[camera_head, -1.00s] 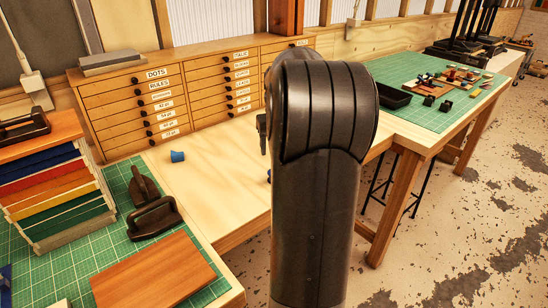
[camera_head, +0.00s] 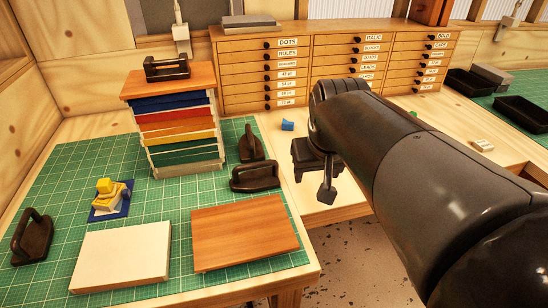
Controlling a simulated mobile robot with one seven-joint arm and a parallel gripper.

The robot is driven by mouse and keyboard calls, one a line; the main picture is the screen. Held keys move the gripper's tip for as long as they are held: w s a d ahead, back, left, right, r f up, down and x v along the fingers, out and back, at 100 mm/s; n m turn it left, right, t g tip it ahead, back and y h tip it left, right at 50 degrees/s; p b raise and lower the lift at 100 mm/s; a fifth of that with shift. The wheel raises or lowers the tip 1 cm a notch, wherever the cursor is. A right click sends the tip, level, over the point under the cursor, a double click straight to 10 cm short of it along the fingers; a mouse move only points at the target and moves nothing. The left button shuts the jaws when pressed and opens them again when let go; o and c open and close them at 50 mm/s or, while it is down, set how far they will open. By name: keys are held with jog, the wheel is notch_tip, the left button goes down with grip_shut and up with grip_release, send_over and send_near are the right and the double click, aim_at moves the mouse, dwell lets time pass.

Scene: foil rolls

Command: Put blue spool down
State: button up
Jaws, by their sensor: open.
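A small blue spool (camera_head: 287,125) sits on the light wooden bench top, in front of the drawer cabinet. It seems to lie on its side, but it is small in the view. My gripper (camera_head: 326,194) hangs over the same bench top, nearer and to the right of the spool, apart from it. Its jaws are open and I see nothing held in them. One dark finger shows clearly; the other is mostly hidden by the gripper's body and my arm.
A drawer cabinet (camera_head: 335,70) stands behind the bench. At left, a green cutting mat (camera_head: 185,213) bears a stack of coloured trays (camera_head: 185,130), dark-handled tools (camera_head: 255,177), a brown board (camera_head: 243,237) and a pale board (camera_head: 124,256). A small green thing (camera_head: 413,113) lies behind my arm.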

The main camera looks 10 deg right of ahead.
jog(key=s+a+f+n+t+y, duration=0.1)
jog(key=s+a+f, duration=0.2)
jog(key=s+a, duration=0.2)
jog(key=s, duration=0.2)
jog(key=shift+s+a, duration=0.15)
jog(key=shift+s, duration=0.15)
dwell(0.8)
